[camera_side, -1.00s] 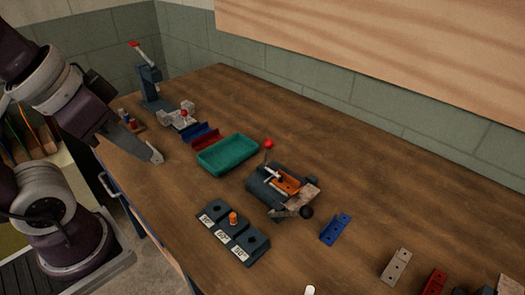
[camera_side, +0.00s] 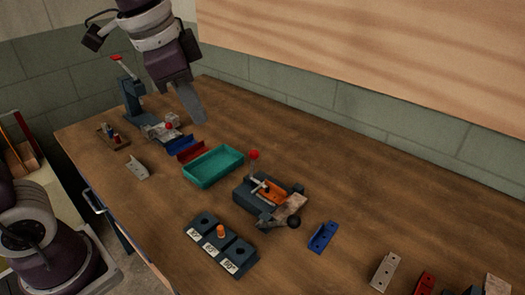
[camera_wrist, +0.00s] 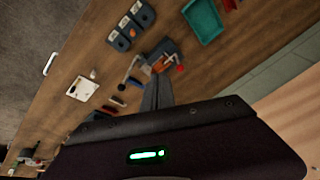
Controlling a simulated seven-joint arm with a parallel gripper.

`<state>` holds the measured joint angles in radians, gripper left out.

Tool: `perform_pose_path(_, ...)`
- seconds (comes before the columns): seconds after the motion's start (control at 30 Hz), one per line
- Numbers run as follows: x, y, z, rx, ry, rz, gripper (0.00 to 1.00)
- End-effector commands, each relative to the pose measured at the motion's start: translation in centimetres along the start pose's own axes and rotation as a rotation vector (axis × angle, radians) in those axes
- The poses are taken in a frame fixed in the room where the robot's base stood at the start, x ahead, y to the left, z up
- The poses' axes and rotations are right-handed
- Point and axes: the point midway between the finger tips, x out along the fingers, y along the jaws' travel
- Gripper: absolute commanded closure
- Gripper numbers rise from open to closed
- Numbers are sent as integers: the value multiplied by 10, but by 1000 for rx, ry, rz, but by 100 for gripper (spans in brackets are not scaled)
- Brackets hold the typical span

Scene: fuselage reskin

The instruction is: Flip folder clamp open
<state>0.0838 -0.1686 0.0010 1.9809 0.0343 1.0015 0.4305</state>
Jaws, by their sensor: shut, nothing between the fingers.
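The folder (camera_side: 250,196) is a dark grey bench tool with an orange part and a pale plate on its right side. Its clamp lever stands up at the back and ends in a red ball (camera_side: 254,155). The folder (camera_wrist: 150,56) and its red ball (camera_wrist: 180,68) also show in the wrist view, just beyond my fingertips. My gripper (camera_side: 198,117) is shut and empty, raised above the bench behind the teal tray, to the left of the folder in the side view. Its closed fingers (camera_wrist: 158,84) point toward the folder in the wrist view.
A teal tray (camera_side: 189,177) stands left of the folder. A block row with angle labels (camera_side: 231,271) and an orange peg lies in front. A grey bracket (camera_side: 138,167) lies at left. A lever press (camera_side: 131,98) stands at the back left. The bench behind the folder is clear.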

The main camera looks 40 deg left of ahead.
Motion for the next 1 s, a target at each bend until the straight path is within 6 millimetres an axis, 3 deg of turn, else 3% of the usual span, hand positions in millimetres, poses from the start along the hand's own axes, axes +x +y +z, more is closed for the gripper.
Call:
perform_pose_path(0.1,38,-15,-56,221,-66,35,100)
perform_pose_path(0.2,74,-20,-93,390,-108,66,100)
perform_pose_path(0.33,114,-21,-121,545,-143,96,100)
perform_pose_path(0.53,137,-20,-134,632,-159,113,100)
perform_pose_path(0.83,138,-20,-134,631,-159,113,100)
perform_pose_path(1.0,159,-19,-129,630,-162,115,100)
